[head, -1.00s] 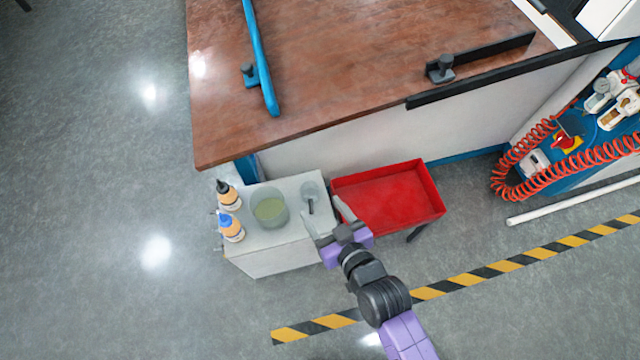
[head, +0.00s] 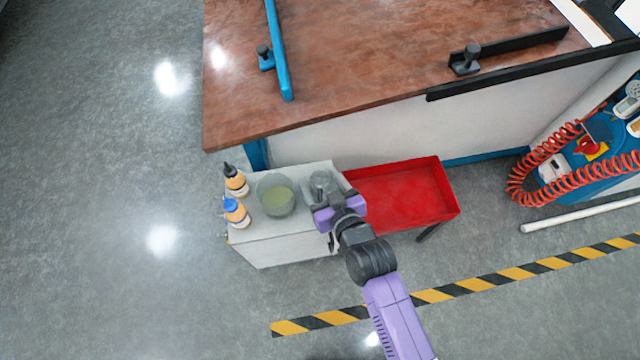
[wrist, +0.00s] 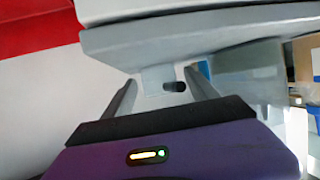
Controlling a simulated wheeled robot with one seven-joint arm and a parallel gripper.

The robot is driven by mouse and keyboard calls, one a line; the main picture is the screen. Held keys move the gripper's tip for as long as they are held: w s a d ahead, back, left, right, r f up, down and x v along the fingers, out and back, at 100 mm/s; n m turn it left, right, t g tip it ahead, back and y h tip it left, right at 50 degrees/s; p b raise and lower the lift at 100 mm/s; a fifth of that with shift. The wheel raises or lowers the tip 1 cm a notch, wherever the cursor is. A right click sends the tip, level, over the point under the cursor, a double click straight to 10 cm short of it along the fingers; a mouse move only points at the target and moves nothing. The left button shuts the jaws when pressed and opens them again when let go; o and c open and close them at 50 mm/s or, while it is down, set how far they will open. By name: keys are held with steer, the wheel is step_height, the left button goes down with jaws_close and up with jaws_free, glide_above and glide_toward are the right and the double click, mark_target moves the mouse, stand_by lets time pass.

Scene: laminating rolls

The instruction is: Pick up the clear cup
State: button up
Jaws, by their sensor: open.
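The small clear cup (head: 321,180) stands on the right part of a grey-white cabinet top, with a dark stick-like thing in it. My gripper (head: 326,193) is at the cup's near side, its purple body covering the cup's lower part. In the wrist view, my gripper (wrist: 163,82) has its two grey fingers apart. A pale see-through shape, likely the cup (wrist: 152,79), shows between or just beyond them, with a dark round end (wrist: 175,87) beside it. I cannot tell whether the fingers touch it.
A larger clear container (head: 277,197) with greenish liquid stands left of the cup. Two bottles, black-capped (head: 236,181) and blue-capped (head: 236,213), stand at the cabinet's (head: 290,238) left edge. A red tray (head: 410,195) is close on the right. A brown-topped table (head: 370,60) rises behind.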

steer(key=c, duration=1.4)
steer(key=shift+c, duration=0.2)
steer(key=shift+r, duration=0.15)
